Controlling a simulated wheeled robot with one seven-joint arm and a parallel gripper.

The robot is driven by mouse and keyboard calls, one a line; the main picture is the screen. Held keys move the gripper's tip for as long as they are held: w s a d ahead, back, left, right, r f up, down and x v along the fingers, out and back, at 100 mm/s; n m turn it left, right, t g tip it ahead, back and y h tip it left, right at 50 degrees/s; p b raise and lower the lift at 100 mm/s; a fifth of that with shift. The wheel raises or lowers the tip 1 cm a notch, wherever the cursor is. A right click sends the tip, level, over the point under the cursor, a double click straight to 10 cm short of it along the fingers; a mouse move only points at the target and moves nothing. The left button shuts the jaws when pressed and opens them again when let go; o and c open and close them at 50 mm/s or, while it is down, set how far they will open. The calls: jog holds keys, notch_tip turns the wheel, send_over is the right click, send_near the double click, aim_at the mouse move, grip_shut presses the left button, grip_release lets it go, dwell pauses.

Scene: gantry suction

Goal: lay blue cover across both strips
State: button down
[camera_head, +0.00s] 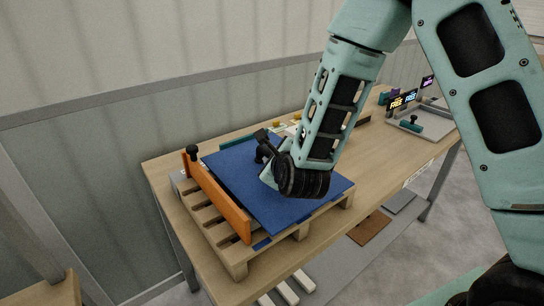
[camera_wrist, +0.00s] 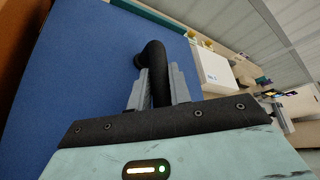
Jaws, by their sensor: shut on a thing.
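The blue cover (camera_head: 315,198) is a flat sheet over the wooden pallet (camera_head: 238,252), and it fills the left of the wrist view (camera_wrist: 70,80). My gripper (camera_head: 265,155) is shut on the cover's black handle (camera_wrist: 155,65), whose bent top shows between the fingers (camera_wrist: 158,88). An orange bar (camera_head: 220,202) with a black knob runs along the cover's left edge. A small blue piece (camera_head: 262,243) shows at the near edge, perhaps a strip. The strips under the cover are otherwise hidden. I cannot tell whether the cover touches them.
The pallet stands on a wooden table (camera_head: 385,158). A teal bar (camera_head: 236,142) lies behind the cover. A grey tray (camera_head: 430,122) with a teal-handled part and small signs stand at the far right end. A corrugated wall (camera_head: 100,125) is behind the table.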

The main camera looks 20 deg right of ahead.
jog(key=shift+f+b, duration=0.5)
jog(key=shift+b, duration=0.2)
dwell(0.7)
jog(key=c, duration=1.2)
grip_release()
